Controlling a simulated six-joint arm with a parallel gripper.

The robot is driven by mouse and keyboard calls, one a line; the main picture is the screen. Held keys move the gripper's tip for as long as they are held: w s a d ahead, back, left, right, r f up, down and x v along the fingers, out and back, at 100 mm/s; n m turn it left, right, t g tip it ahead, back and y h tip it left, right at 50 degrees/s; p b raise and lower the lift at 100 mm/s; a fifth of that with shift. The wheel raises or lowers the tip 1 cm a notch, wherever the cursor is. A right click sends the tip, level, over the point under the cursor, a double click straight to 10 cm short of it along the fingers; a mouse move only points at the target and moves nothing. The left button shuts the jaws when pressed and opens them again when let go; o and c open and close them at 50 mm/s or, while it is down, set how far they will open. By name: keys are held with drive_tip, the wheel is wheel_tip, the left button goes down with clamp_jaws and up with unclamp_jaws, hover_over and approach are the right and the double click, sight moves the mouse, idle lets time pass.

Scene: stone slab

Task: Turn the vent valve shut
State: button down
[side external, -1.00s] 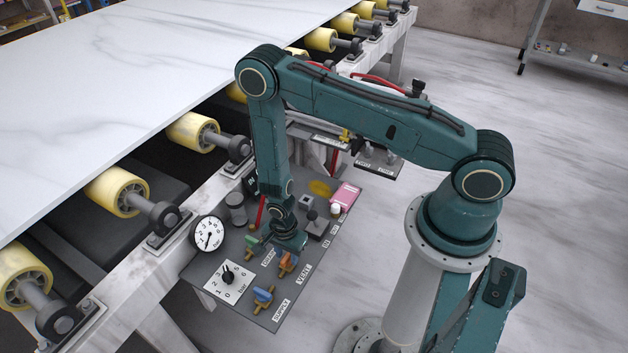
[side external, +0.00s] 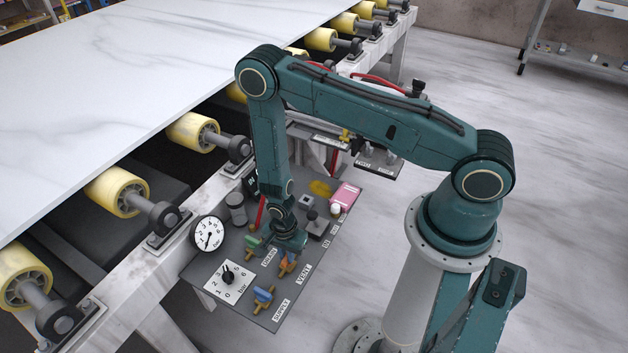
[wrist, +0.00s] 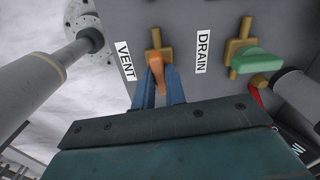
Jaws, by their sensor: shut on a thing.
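The vent valve (side external: 285,267) has an orange handle on a brass body and sits on the grey panel beside the VENT label (side external: 304,273). In the wrist view the orange handle (wrist: 156,68) lies between the two blue fingers of my gripper (wrist: 158,85), which is shut on it. The handle points from the brass body towards my gripper, roughly in line with the body. In the side view my gripper (side external: 289,252) is low over the panel and hides part of the valve.
The drain valve (wrist: 258,61) with a green handle is close beside the vent valve. The blue-handled supply valve (side external: 263,295), a numbered bar dial (side external: 228,278) and a round gauge (side external: 209,235) are nearby. A pink block (side external: 345,195) lies at the panel's far end.

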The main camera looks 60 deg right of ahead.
drive_tip(key=n, duration=0.3)
drive_tip(key=shift+n, duration=0.4)
drive_tip(key=n, duration=0.4)
drive_tip(key=shift+n, duration=0.3)
drive_tip(key=n, duration=0.4)
drive_tip(key=shift+n, duration=2.3)
drive_tip(key=c, duration=1.4)
unclamp_jaws()
drive_tip(key=shift+c, duration=0.2)
drive_tip(key=shift+r, duration=0.2)
